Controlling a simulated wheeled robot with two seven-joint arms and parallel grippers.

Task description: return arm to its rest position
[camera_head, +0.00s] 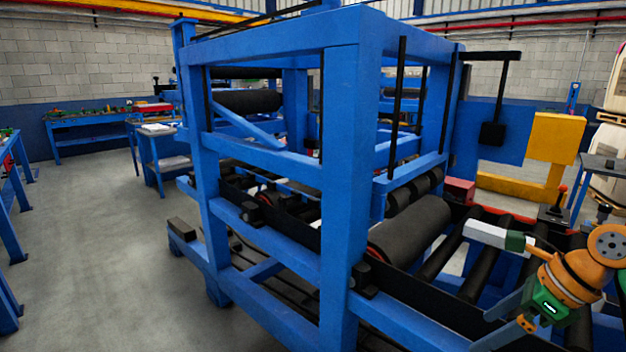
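My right arm (582,275), with orange and grey joints, comes in from the right edge. My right gripper (479,333) is at the lower right, beside a green-faced block on the wrist. Its two blue-grey fingers point left and stand apart, with nothing seen between them. The gripper is in front of the roller bed of a blue machine (342,190); I cannot tell how close it is to the frame. My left arm and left gripper are out of view.
A large dark roller (410,228) and several thinner rollers lie behind my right gripper. A white and green part (486,234) sticks out above them. A yellow box (556,137) stands at the back right. Open grey floor (105,245) lies left of the machine, with blue workbenches beyond.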

